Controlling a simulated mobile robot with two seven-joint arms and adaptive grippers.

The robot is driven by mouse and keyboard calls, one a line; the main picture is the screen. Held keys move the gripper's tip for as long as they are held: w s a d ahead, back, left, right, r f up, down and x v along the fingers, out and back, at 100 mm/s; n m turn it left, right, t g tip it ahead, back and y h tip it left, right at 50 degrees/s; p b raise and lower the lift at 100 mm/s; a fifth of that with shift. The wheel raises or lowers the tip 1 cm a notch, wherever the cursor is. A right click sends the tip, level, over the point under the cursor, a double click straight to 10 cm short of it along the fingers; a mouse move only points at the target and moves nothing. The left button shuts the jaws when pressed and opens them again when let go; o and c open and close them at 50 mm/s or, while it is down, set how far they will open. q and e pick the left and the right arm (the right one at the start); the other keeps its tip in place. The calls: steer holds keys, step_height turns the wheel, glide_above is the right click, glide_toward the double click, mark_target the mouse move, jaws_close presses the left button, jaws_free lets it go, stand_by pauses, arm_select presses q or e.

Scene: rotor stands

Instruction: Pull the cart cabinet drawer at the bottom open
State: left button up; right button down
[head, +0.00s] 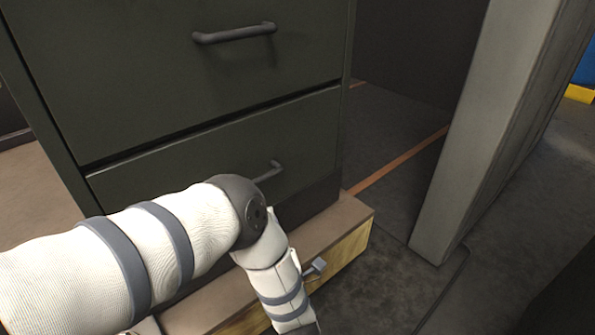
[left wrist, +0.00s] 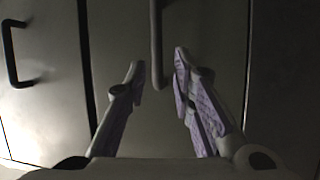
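The dark green cabinet (head: 150,80) fills the left half of the head view. Its bottom drawer (head: 150,185) looks closed, and the right end of its bar handle (head: 268,172) shows beside my left arm, which hides the rest. In the left wrist view, my left gripper (left wrist: 159,66) is open, its fingers apart and pointing at the drawer front (left wrist: 215,60). The handle (left wrist: 157,35) shows between and beyond the fingertips; I cannot tell whether they touch it. My left gripper is not visible in the head view. My right gripper is in neither view.
The drawer above has its own handle (head: 235,33), also at the left of the wrist view (left wrist: 12,55). A wooden base (head: 350,248) projects below the cabinet. A grey upright panel (head: 485,130) stands to the right, with bare dark floor (head: 375,290) between.

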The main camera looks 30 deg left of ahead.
arm_select(q)
steer(key=b+x, duration=0.1)
steer(key=x, duration=0.5)
steer(key=b+x, duration=0.1)
steer(key=x, duration=0.5)
steer(key=shift+r+b, duration=0.25)
steer(key=shift+b, duration=0.05)
steer(key=shift+c, duration=0.6)
jaws_close()
